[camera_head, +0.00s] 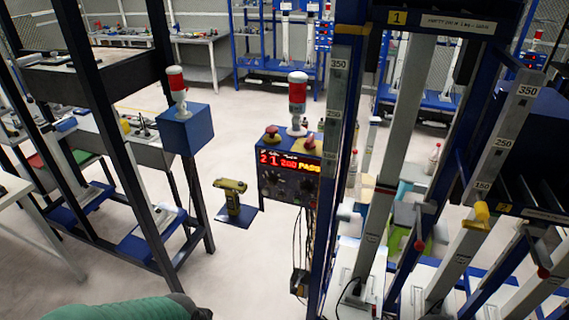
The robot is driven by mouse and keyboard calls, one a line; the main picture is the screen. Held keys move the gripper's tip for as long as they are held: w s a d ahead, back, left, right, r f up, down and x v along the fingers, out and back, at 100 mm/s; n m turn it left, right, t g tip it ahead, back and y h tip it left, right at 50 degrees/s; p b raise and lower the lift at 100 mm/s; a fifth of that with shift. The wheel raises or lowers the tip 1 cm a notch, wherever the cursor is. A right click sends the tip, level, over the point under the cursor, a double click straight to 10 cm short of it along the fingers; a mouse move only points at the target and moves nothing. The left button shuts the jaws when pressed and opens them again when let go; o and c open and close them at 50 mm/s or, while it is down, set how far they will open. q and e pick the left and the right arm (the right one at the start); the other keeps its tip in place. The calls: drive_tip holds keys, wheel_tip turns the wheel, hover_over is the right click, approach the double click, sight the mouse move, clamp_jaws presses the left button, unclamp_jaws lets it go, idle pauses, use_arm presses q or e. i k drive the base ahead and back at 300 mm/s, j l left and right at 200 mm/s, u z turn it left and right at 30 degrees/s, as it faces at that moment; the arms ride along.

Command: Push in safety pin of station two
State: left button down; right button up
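A test rig with tall metal columns (398,150) stands at the right, with a plate marked 1 (397,17) at its top left. No plate marked 2 is readable. Low on the rig are a yellow handle-like part (481,213) on a slanted bar and small red knobs (419,245), (543,272). I cannot tell which of these, if any, is the safety pin of station two. Neither of my grippers is in view. A green rounded shape with a dark end shows at the bottom left edge; its gripper end cannot be seen.
A control box (290,178) with a lit red display and a red-white lamp (297,100) stands left of the rig. A yellow tool (232,196) sits on a small blue shelf. A dark frame with a blue box (186,130) is at left. The floor between is clear.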

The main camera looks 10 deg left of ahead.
sight(543, 273)
drive_tip(key=l+z, duration=0.1)
drive_tip(key=z, duration=0.4)
drive_tip(key=k+l+z, duration=0.1)
drive_tip(key=z, duration=0.4)
drive_tip(key=l+z, duration=0.15)
drive_tip(key=z, duration=0.3)
